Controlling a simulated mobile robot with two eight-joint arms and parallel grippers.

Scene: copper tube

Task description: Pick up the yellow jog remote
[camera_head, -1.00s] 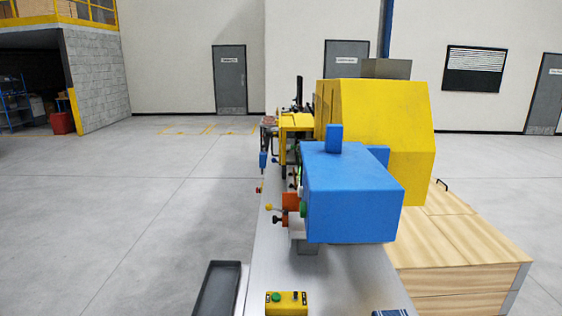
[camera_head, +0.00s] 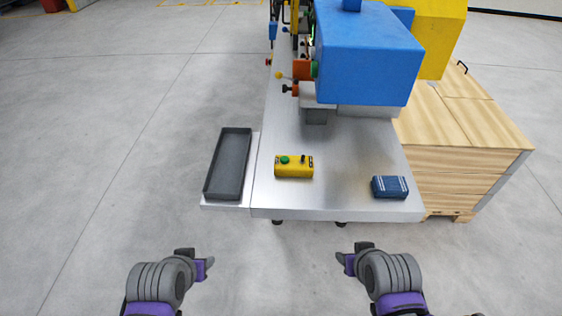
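The yellow jog remote (camera_head: 294,167) lies on the metal bench top (camera_head: 338,199) near its front edge. It has a green button at its left and a dark knob at its right. My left gripper (camera_head: 205,266) is below and left of it in the view, in front of the bench. My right gripper (camera_head: 345,260) is below and right of it, also short of the bench. Both are clearly apart from the remote and nothing shows in them. Their finger openings are too small to judge.
A dark grey tray (camera_head: 247,165) sits at the bench's left side. A blue box-like item (camera_head: 389,187) lies right of the remote. A large blue machine housing (camera_head: 365,55) stands behind it. A wooden crate (camera_head: 455,155) is at the right. Open floor lies left.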

